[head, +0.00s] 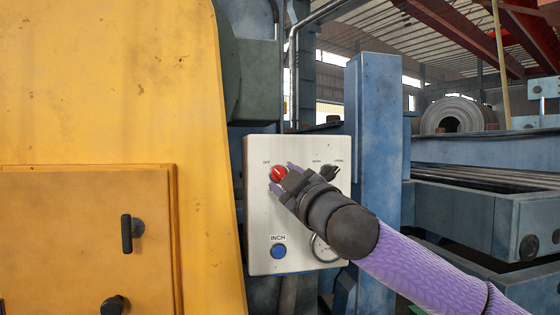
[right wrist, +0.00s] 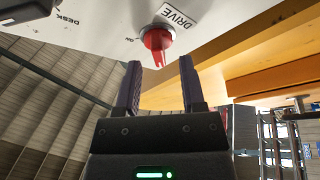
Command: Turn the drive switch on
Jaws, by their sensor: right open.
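The drive switch is a red knob (head: 278,173) at the upper left of a pale control panel (head: 261,215), beside an "OFF" label. In the right wrist view the red knob (right wrist: 158,40) shows below a "DRIVE" label (right wrist: 180,16). My right gripper (head: 282,177) is at the panel, its purple fingers close to the knob and partly covering it. In the right wrist view my right gripper (right wrist: 160,78) is open and empty, with the knob just beyond and between its fingertips. I cannot tell the exact gap. My left gripper is not in view.
A black selector (head: 328,172) sits right of the knob, and a blue INCH button (head: 279,251) lower left. A round item behind my arm is partly hidden. A yellow machine housing (head: 110,80) stands left, a blue post (head: 373,130) right.

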